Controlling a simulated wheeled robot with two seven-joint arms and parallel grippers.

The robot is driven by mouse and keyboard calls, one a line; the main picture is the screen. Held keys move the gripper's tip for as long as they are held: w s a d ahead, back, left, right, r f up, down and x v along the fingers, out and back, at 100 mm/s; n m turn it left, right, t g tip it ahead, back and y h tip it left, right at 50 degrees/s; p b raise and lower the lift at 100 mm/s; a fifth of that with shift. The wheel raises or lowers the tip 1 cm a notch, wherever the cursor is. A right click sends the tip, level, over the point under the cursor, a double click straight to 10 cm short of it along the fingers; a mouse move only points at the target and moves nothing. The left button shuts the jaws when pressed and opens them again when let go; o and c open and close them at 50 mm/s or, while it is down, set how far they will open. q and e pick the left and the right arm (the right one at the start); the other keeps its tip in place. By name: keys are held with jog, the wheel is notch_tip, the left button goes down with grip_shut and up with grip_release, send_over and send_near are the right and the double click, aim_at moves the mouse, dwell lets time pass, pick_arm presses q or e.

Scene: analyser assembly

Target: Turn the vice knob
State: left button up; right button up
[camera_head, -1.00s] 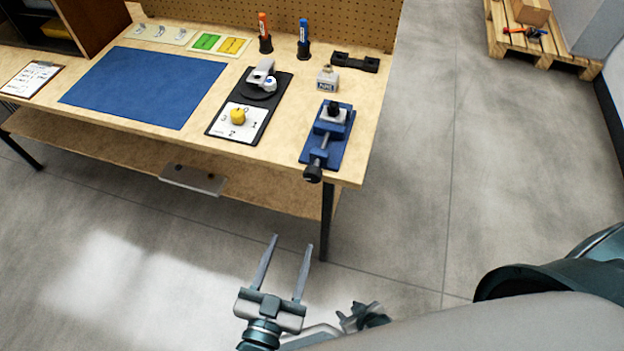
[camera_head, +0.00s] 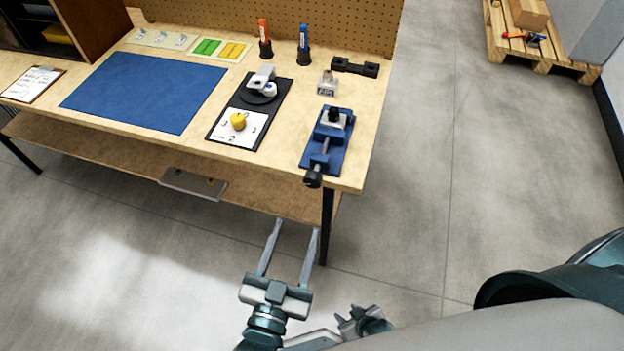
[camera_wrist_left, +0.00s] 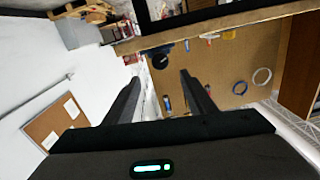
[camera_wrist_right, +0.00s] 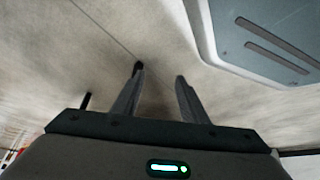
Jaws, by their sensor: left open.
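The blue vice (camera_head: 327,142) sits at the front right corner of the workbench, with a pale block in its jaws. Its black knob (camera_head: 312,179) sticks out past the front edge on a screw. My left gripper (camera_head: 295,226) is open and empty. Its fingers point toward the bench, below and slightly left of the knob in the head view, apart from it. In the left wrist view a dark round thing (camera_wrist_left: 160,61), probably the knob, shows between the open fingers. My right gripper (camera_wrist_right: 160,72) is open and empty over the floor in the right wrist view.
On the workbench (camera_head: 280,165), a dark board (camera_head: 221,133) with a yellow knob (camera_head: 238,121) lies left of the vice. A blue mat (camera_head: 145,88) lies further left. A bench leg (camera_head: 327,225) stands beside my left fingers.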

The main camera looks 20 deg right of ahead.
aim_at(311, 184)
pick_arm(q)
jog(key=p+x, duration=0.1)
jog(key=x, duration=1.2)
jog(key=shift+w+d, duration=0.2)
jog(key=shift+w, duration=0.25)
pick_arm(e)
jog(key=shift+w+a+r+t, duration=0.6)
jog(key=shift+a+r, duration=0.1)
jog(key=shift+a, duration=0.1)
pick_arm(q)
jog(key=c, duration=1)
